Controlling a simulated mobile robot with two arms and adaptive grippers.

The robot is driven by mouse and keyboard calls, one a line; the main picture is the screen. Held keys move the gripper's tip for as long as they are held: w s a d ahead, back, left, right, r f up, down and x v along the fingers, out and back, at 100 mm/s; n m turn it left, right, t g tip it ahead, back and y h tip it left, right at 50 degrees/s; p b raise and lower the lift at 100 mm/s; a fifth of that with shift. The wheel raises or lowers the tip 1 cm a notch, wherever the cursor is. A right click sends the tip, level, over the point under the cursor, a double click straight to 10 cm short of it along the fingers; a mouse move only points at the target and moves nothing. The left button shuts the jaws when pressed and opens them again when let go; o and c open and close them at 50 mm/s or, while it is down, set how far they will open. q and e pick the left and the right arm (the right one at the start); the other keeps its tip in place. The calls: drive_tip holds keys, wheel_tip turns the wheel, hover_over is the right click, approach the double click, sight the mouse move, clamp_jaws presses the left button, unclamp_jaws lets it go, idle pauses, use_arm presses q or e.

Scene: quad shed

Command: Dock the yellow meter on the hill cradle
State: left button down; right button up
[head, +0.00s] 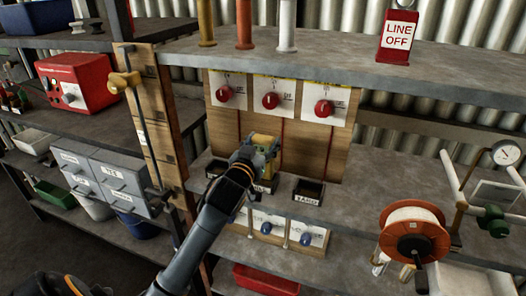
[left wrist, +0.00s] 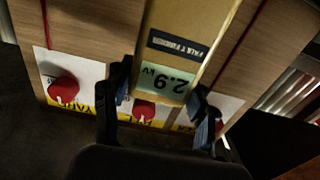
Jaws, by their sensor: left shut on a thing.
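My left gripper (head: 258,152) is shut on the yellow meter (head: 265,140), in front of the wooden board. In the left wrist view the meter (left wrist: 178,50) sits between the two fingers (left wrist: 160,95), its display reading 2.9 kV upside down. Dark open-topped cradles stand on the shelf below the board. The right one (head: 308,190) is empty, with a label too small to read surely. A middle one (head: 262,186) is partly hidden by my gripper and arm. I cannot tell which is the hill cradle, or whether the meter touches one. My right gripper is out of view.
The wooden board (head: 240,130) carries several red knobs above the cradles and blue knobs below the shelf. An orange cable reel (head: 414,236) and a pipe with a gauge (head: 505,153) stand right. An upper shelf (head: 330,62) overhangs. A wooden post (head: 157,130) stands left.

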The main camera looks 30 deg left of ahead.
use_arm(q)
drive_tip(key=shift+f, duration=1.15)
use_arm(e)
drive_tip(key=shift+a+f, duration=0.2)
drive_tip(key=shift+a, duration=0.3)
use_arm(q)
drive_tip(key=shift+f, duration=0.1)
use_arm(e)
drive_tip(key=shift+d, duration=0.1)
use_arm(q)
drive_tip(key=c, duration=0.8)
unclamp_jaws()
drive_tip(key=shift+f, duration=0.1)
drive_tip(key=o, duration=0.4)
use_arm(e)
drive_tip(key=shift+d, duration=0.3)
